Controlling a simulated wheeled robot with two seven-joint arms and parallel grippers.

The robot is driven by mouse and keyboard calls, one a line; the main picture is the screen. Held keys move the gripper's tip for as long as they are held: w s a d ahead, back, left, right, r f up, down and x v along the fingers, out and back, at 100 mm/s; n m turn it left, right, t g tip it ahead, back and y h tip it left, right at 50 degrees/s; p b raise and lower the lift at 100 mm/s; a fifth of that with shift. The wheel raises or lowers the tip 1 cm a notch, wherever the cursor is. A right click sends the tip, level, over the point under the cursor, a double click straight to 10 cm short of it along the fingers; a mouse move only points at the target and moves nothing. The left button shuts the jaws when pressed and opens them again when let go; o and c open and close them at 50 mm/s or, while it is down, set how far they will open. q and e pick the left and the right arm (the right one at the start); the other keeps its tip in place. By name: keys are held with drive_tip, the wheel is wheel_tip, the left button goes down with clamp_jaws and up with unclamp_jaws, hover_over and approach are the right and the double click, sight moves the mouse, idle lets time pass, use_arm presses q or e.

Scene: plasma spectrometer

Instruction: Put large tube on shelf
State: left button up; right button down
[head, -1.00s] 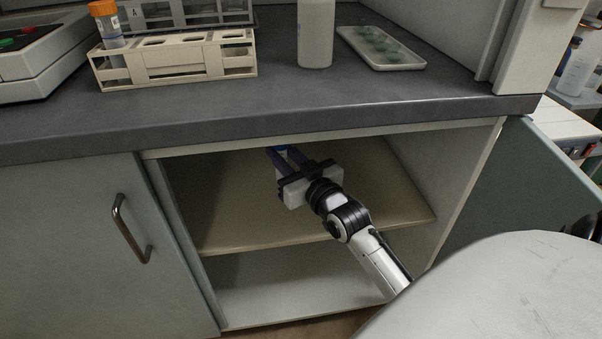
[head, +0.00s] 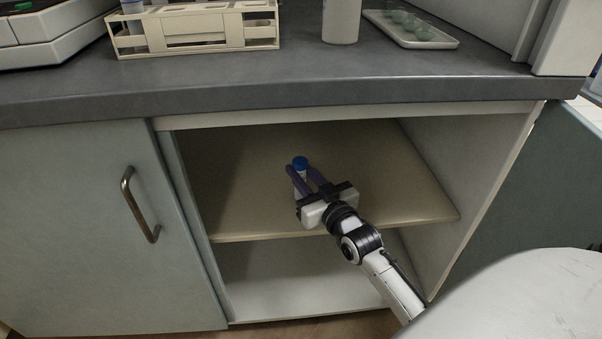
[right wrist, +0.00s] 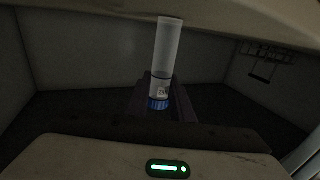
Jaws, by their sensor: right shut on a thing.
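The large tube is clear with a blue cap (head: 300,162). It is upright inside the open cupboard, above or on the upper shelf (head: 375,170). My right gripper (head: 307,176) reaches in from the front right and is shut on the tube near its cap. In the right wrist view the clear tube body (right wrist: 167,50) and the blue cap (right wrist: 158,103) show between the dark fingers. The picture seems upside down, with the tube's far end by a pale surface at the top. I cannot tell whether it touches the shelf. My left gripper is out of view.
The dark worktop (head: 290,88) overhangs the cupboard, with a tube rack (head: 200,35), a white bottle (head: 341,20) and a tray (head: 412,30) on it. A closed door with a handle (head: 140,205) is at left. Much of the shelf is bare.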

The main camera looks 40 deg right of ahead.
sight(303, 174)
drive_tip(key=shift+f, duration=0.15)
drive_tip(key=c, duration=1.5)
unclamp_jaws()
drive_tip(key=shift+c, duration=0.2)
drive_tip(key=shift+s+r, duration=0.2)
drive_tip(key=s+p, duration=0.1)
drive_tip(key=s, duration=0.3)
drive_tip(key=s+a+p, duration=0.1)
drive_tip(key=s, duration=0.1)
drive_tip(key=shift+s+p, duration=0.15)
drive_tip(key=shift+p, duration=0.15)
drive_tip(key=shift+s+a, duration=0.1)
drive_tip(key=shift+s, duration=0.25)
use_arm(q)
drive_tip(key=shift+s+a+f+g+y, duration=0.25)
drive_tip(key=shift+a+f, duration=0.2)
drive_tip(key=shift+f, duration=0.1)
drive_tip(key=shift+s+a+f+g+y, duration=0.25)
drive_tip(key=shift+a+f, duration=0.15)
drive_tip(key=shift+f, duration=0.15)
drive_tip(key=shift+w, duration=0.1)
